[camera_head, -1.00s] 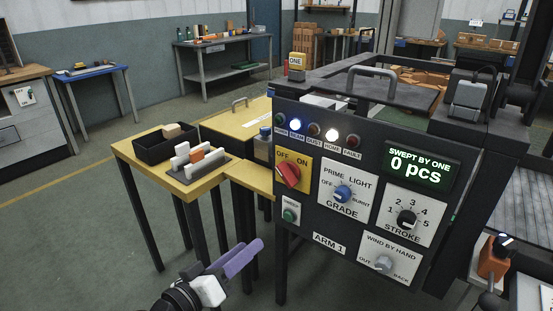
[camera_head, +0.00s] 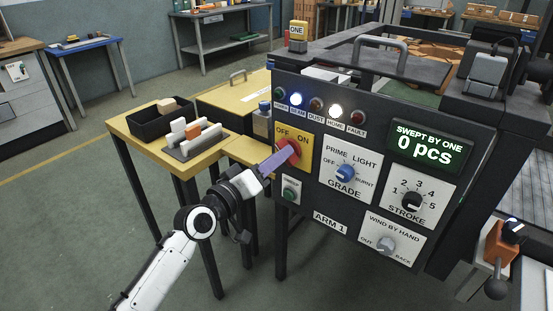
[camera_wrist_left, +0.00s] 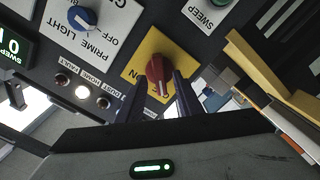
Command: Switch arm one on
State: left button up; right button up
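The arm one panel (camera_head: 300,205), labelled ARM 1, carries a red rotary switch (camera_head: 290,150) on a yellow OFF/ON plate (camera_head: 304,157). My left gripper (camera_head: 276,162) has reached the plate, and its purple fingers partly hide the switch in the head view. In the left wrist view the red switch (camera_wrist_left: 158,75) lies between the two fingertips (camera_wrist_left: 161,88), one on each side. The fingers are apart; whether either touches the switch I cannot tell. Above the plate the BEAM and HOME lamps glow white. The display (camera_head: 430,145) reads 0 pcs. My right gripper is not in view.
The GRADE knob (camera_head: 345,173) is right of the switch, and the green SWEEP button (camera_head: 289,195) is below it. A yellow table (camera_head: 120,128) with a black bin (camera_head: 160,122) and a block rack stands left. Open floor lies in front.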

pick_arm(q)
jog(key=shift+w, duration=0.1)
grip_shut()
jog(key=shift+m, duration=0.4)
jog(key=m, duration=1.1)
jog(key=m+p, duration=0.1)
jog(key=m, duration=0.5)
jog(key=shift+d, duration=0.25)
dwell(0.3)
